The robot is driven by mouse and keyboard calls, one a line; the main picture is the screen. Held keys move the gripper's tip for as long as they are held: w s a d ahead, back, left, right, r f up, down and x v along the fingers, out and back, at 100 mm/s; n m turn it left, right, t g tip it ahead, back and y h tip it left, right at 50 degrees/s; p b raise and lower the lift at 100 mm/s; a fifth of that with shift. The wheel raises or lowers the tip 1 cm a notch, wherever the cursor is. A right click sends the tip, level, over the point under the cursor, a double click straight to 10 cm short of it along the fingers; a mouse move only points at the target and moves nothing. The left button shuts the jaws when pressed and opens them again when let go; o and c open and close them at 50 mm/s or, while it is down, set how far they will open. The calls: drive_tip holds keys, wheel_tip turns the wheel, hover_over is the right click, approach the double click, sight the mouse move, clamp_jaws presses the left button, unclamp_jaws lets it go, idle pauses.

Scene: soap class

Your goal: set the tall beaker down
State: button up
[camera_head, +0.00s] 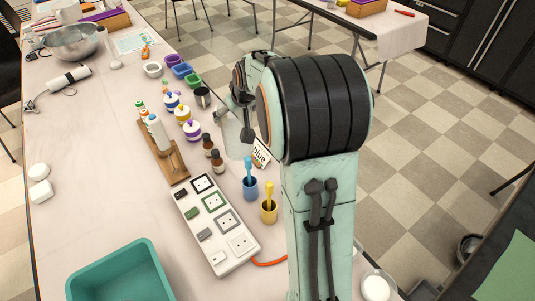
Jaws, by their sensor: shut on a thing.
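My gripper (246,118) is partly hidden behind my own arm, near the right side of the long table (100,190). It is shut on a clear, see-through vessel, the tall beaker (231,138), which shows just left of my arm. The beaker looks tilted. The arm hides part of it, and I cannot tell how far its base is from the table top.
A wooden rack (165,158) with bottles, a white socket board (217,225) and a teal tub (120,272) lie left and nearer. Bare table lies farther left.

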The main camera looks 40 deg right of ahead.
drive_tip(key=shift+a+f+n+y, duration=0.15)
drive_tip(key=shift+a+n+y, duration=0.2)
drive_tip(key=shift+n, duration=0.35)
drive_tip(key=shift+s+d+f+n+y, duration=0.2)
drive_tip(key=shift+d+n+y, duration=0.15)
drive_tip(key=shift+n, duration=0.15)
drive_tip(key=s+d+f, duration=0.2)
drive_tip(key=s+d, duration=0.3)
drive_tip(key=d, duration=0.3)
wheel_tip(320, 180, down, 10)
drive_tip(key=shift+d+m, duration=0.3)
drive_tip(key=shift+d, duration=0.05)
drive_tip(key=o, duration=1)
drive_tip(key=shift+f, duration=0.1)
